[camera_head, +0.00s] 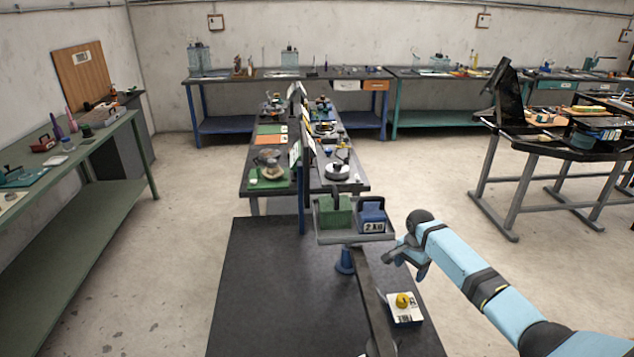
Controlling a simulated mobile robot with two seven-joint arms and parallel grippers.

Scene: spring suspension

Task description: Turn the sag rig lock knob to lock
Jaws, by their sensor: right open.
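The sag rig has a grey tray (340,236) on a post above the dark bench, with a dark beam (371,295) running toward me below it. The tray carries a green block with a handle (334,217) and a blue weight marked 2 KG (371,216). A yellow knob (403,300) sits on a white labelled plate right of the beam; I cannot tell whether it is the lock knob or how it is set. My right gripper (404,265) is open and empty, right of the tray and above the yellow knob, apart from it. My left gripper is out of view.
The dark bench top (275,290) is clear left of the rig. Behind the rig a long table (255,187) holds various small equipment.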

